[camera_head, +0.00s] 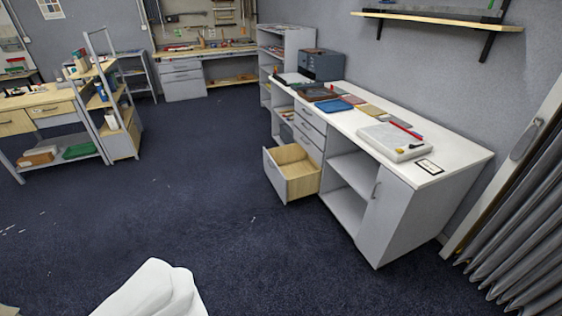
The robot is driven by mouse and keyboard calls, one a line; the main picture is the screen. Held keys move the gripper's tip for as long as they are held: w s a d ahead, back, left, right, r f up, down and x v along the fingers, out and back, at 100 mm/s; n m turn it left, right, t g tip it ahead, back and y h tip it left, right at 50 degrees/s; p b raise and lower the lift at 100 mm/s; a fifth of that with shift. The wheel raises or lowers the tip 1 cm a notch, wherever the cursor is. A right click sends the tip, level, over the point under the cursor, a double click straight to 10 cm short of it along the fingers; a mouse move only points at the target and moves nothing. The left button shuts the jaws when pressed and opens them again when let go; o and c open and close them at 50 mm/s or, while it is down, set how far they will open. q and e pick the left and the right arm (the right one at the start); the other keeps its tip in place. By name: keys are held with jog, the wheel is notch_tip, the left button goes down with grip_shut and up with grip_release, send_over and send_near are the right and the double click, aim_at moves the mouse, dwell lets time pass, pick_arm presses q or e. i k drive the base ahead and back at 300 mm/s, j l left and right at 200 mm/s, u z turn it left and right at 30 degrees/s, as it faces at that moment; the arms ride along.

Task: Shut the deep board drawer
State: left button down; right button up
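The deep board drawer (291,174) is the bottom drawer of the grey cabinet under the white-topped counter. It is pulled out to the left, with a grey front and a bare light-wood inside that looks empty. The smaller drawers (310,129) above it look shut. A white rounded shape at the bottom edge looks like a part of my own body. Neither of my grippers shows in the view, and nothing touches the drawer.
The counter (450,163) carries a white slab, boards and a dark blue box (321,64). Open shelves (349,187) sit right of the drawer. Dark carpet (190,210) lies clear in front. A wooden workbench (40,108) stands left, and a grey pleated curtain (520,240) hangs right.

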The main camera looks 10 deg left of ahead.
aim_at(294, 174)
jog(key=i+l+z, duration=0.15)
jog(key=i, duration=0.25)
jog(key=i+l+z, duration=0.15)
jog(key=i, duration=0.25)
jog(key=i+j+z, duration=0.2)
jog(key=i+j, duration=0.35)
jog(key=i, duration=0.15)
jog(key=i+j+z, duration=0.1)
jog(key=i+j, duration=0.15)
jog(key=j, duration=0.15)
jog(key=i+j+z, duration=0.1)
jog(key=j, duration=0.3)
jog(key=i+j, duration=0.15)
jog(key=j, duration=0.2)
jog(key=i+j+z, duration=0.15)
jog(key=j, duration=0.5)
jog(key=i+z, duration=0.05)
jog(key=i, duration=0.05)
